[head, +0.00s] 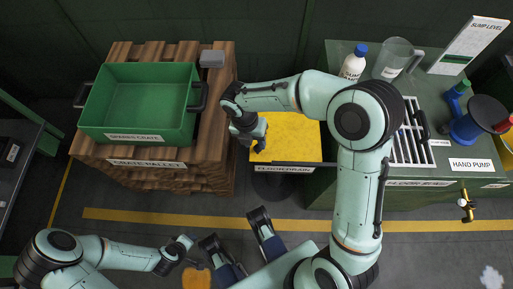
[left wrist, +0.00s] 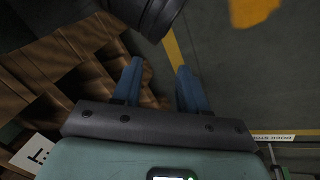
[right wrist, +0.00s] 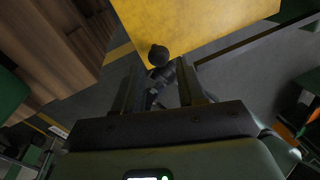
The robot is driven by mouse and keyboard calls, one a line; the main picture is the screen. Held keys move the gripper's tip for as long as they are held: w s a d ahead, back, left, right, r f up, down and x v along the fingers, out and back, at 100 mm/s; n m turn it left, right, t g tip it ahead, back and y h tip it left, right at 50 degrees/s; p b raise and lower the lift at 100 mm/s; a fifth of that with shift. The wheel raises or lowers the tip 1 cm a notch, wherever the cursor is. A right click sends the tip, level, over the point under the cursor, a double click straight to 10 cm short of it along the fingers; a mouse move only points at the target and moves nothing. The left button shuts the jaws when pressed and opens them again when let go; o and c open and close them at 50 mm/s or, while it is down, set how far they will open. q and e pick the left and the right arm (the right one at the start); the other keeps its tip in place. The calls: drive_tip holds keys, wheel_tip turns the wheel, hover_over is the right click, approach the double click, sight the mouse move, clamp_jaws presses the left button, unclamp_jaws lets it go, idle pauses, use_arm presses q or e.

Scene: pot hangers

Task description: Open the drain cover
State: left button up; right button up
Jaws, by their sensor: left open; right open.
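A flat yellow panel (head: 288,137) lies in the middle of the head view above a label reading FLOOR DRAIN (head: 285,169). My right gripper (head: 254,140) is open at the panel's left edge. In the right wrist view the yellow panel (right wrist: 195,25) spans the top, beyond the open fingers (right wrist: 160,88). A dark round-topped thing (right wrist: 159,57) shows between those fingers; I cannot tell what it is. A slatted grate (head: 407,150) with a black handle (head: 421,122) is set in the right counter. My left gripper (left wrist: 158,78) is open and empty, low over the floor.
A green crate (head: 140,129) stands on a brown pallet (head: 218,110) at the left. The right counter (head: 345,52) bears a white bottle (head: 352,66), a clear jug (head: 394,58) and a blue hand pump (head: 466,127). Floor with a yellow stripe (head: 150,218) is open in front.

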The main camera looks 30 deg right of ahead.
sight(257, 147)
drive_tip(key=f, duration=0.1)
drive_tip(key=f+b, duration=0.1)
drive_tip(key=f, duration=0.3)
drive_tip(key=shift+s+d+f, duration=0.1)
drive_tip(key=shift+s+d, duration=0.2)
drive_tip(key=shift+d, duration=0.05)
use_arm(q)
drive_tip(key=shift+w+a+f, duration=0.35)
drive_tip(key=shift+w+f, duration=0.15)
drive_tip(key=shift+w, duration=0.05)
drive_tip(key=shift+w+a+f, duration=0.3)
drive_tip(key=shift+w+f, duration=0.15)
drive_tip(key=shift+w, duration=0.05)
